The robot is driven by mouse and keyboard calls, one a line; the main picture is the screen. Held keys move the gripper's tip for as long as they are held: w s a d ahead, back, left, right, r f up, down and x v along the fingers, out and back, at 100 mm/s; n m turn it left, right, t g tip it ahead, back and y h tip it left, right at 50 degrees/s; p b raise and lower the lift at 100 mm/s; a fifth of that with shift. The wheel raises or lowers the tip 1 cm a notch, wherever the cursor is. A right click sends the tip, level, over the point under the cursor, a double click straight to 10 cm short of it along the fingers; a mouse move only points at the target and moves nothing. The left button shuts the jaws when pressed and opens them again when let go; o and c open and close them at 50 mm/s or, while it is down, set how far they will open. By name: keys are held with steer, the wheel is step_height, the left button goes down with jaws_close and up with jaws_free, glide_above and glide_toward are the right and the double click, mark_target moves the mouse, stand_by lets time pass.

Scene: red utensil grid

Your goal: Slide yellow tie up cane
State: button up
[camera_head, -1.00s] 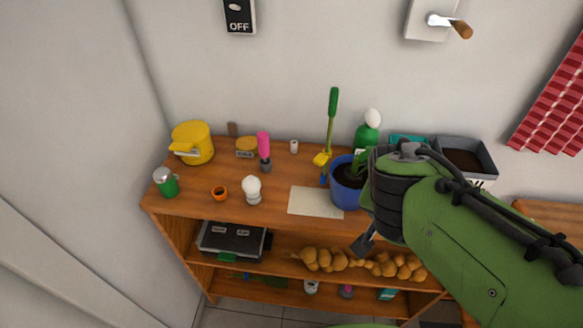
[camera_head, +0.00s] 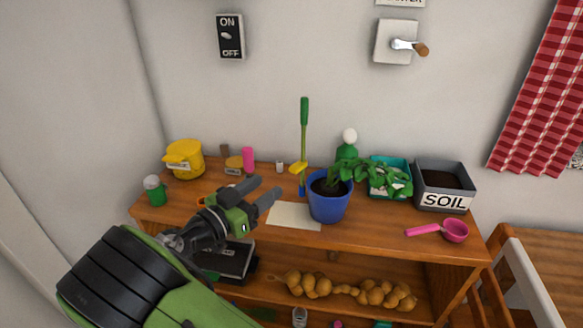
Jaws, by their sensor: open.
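The cane (camera_head: 304,142) stands upright at the back of the wooden bench, with a green top and a blue foot. The yellow tie (camera_head: 299,168) sits low on the cane, just above the blue part. My gripper (camera_head: 262,192) is open and empty, its two dark fingers pointing right and up over the bench front. It is left of and nearer than the cane, apart from it. The blue pot (camera_head: 329,207) with a leafy plant stands just right of the cane and in front of it.
A paper sheet (camera_head: 294,216) lies left of the pot. A green bottle (camera_head: 347,147), a teal box (camera_head: 389,190), a soil bin (camera_head: 443,187) and a pink scoop (camera_head: 454,230) stand to the right. A yellow can (camera_head: 184,160) and green shaker (camera_head: 153,191) are left.

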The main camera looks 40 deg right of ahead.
mark_target(296, 168)
steer(key=d, duration=0.4)
steer(key=w+d, duration=0.1)
steer(key=d, duration=0.8)
steer(key=shift+w, duration=0.3)
jaws_close()
